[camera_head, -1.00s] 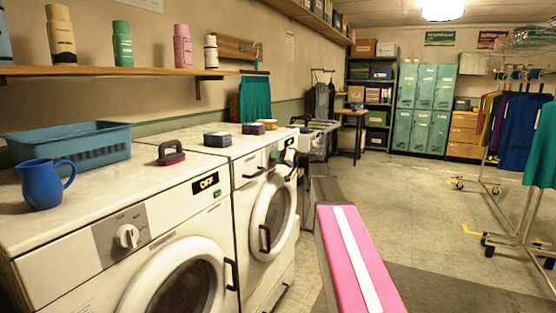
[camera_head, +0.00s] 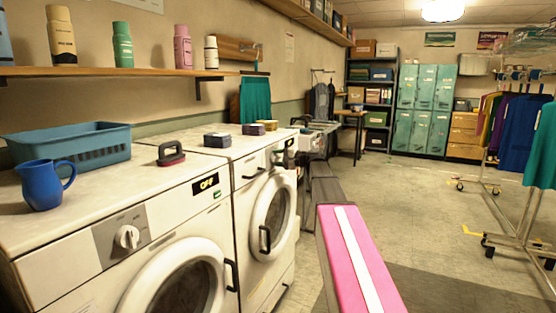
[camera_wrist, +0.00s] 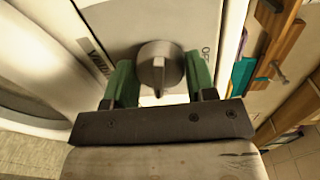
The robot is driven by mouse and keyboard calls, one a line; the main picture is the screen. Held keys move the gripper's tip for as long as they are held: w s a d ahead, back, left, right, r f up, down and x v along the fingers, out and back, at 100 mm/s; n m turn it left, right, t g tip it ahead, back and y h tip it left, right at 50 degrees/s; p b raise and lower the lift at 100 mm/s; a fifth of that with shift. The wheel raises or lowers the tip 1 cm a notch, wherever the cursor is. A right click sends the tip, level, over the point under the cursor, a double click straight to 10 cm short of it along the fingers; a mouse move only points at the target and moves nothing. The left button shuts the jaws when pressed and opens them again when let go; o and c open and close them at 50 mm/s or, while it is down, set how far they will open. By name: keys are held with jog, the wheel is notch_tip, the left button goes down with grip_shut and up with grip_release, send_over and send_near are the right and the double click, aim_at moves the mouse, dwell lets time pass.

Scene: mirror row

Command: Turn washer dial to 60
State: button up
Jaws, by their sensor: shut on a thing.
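A grey dial (camera_wrist: 159,68) with a raised ridge sits on a washer's white front panel in the wrist view. My gripper (camera_wrist: 160,78) has its green fingers on both sides of the dial, shut on it.
A shelf (camera_head: 130,71) with bottles hangs above. Open floor (camera_head: 420,200) lies right, with a clothes rack (camera_head: 515,240).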

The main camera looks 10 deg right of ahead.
jog(key=m, duration=0.4)
jog(key=shift+w+d+m+g+y, duration=0.1)
jog(key=shift+m+g+y, duration=0.25)
jog(key=shift+m, duration=1.95)
jog(key=o, duration=0.9)
jog(key=v, duration=1)
jog(key=shift+s+d, duration=0.2)
jog(key=shift+d, duration=0.15)
